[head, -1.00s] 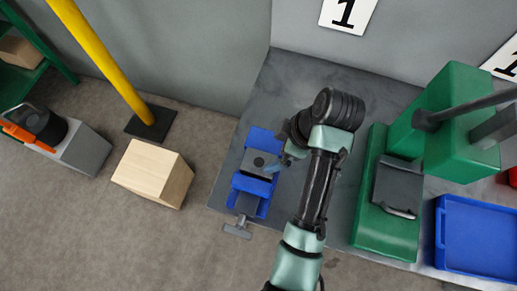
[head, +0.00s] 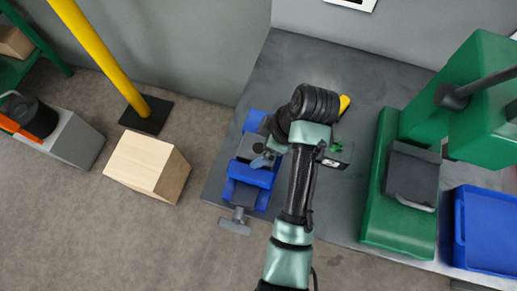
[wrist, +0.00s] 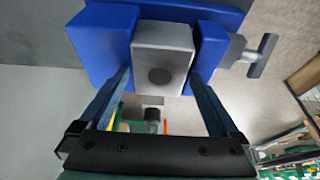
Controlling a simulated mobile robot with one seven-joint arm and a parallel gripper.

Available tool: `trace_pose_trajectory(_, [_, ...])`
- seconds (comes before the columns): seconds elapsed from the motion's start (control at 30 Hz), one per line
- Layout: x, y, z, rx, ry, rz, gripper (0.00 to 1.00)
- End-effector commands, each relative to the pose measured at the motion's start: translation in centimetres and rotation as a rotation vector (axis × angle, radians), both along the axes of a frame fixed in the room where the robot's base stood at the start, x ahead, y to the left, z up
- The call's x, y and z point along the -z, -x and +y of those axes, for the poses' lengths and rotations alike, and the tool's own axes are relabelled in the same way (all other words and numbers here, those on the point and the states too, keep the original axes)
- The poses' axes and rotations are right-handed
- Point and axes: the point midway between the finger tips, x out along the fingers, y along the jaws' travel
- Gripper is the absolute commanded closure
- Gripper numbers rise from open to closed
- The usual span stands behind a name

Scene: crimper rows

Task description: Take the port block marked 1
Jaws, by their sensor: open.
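A light grey block with a dark round port (head: 258,149) sits between the jaws of a blue vise (head: 241,191) on the grey bench. I read no number on it. In the wrist view the port block (wrist: 162,52) lies between the vise's blue jaws (wrist: 104,42). My gripper (wrist: 161,82) is open. Its two fingers reach toward the block's near end, one at each side; I cannot tell whether they touch it. In the head view my gripper (head: 266,160) is over the vise and hides part of the block.
A grey object with green parts (head: 338,154) and a yellow-handled thing (head: 344,103) lie right of my arm. A green press (head: 400,215) and a blue bin (head: 487,235) stand further right. The vise's T-handle (head: 236,223) sticks out at the front. A wooden box (head: 148,166) stands left.

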Motion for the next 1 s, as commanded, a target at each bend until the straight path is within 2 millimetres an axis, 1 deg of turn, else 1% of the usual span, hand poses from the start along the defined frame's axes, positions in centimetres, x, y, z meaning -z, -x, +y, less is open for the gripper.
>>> trace_pose_trajectory(0.23, [0.08, 0.00, 0.05, 0.000, 0.000, 0.000, 0.03])
trace_pose_trajectory(0.27, [0.07, 0.00, 0.05, 0.000, 0.000, 0.000, 0.04])
trace_pose_trajectory(1.0, [0.06, 0.00, 0.03, 0.000, 0.000, 0.000, 0.71])
